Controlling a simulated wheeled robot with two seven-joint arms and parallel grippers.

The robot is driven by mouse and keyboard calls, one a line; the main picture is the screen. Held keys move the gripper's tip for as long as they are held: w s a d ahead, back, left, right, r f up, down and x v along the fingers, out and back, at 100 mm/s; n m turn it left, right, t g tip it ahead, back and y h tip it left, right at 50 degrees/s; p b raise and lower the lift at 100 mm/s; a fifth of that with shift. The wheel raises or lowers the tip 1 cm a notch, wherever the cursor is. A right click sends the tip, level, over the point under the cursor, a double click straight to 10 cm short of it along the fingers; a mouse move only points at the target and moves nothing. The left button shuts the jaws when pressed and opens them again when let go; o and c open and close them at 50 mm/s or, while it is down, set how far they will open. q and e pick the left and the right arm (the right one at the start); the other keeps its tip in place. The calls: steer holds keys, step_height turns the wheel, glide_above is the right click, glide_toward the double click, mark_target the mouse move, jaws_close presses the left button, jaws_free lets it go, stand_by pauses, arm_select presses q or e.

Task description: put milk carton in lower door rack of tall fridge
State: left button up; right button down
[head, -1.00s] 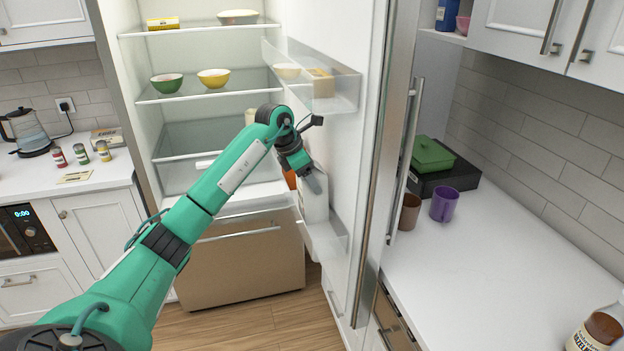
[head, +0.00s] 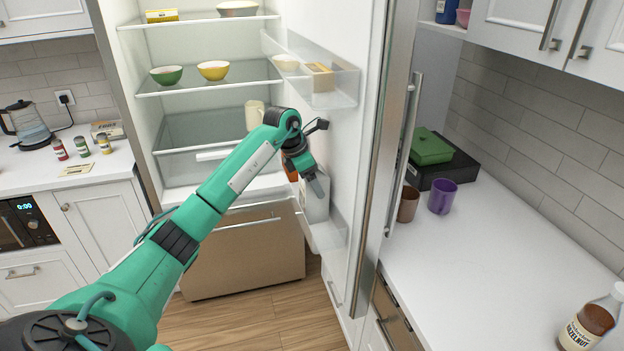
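The tall fridge stands open, its door (head: 348,60) swung out to the right. The lower door rack (head: 328,237) is a clear bin on the inside of that door. A whitish carton, apparently the milk carton (head: 315,208), is upright at this rack; its base is hard to make out. My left gripper (head: 318,187) points down at the carton's top and overlaps it. One finger shows side-on, so whether it grips the carton is unclear. My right gripper is out of view.
An orange item (head: 291,173) is partly hidden behind my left wrist. The upper door rack (head: 335,92) holds a bowl and a box above my arm. A cream mug (head: 254,113) and bowls stand on the shelves. The counter (head: 480,260) lies right of the door.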

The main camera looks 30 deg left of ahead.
arm_select(q)
steer(key=shift+r, duration=0.15)
steer(key=b+v, duration=0.2)
steer(key=v, duration=0.4)
steer(key=shift+a+r, duration=0.1)
steer(key=shift+s+r, duration=0.2)
steer(key=shift+r, duration=0.35)
steer(key=shift+a, duration=0.1)
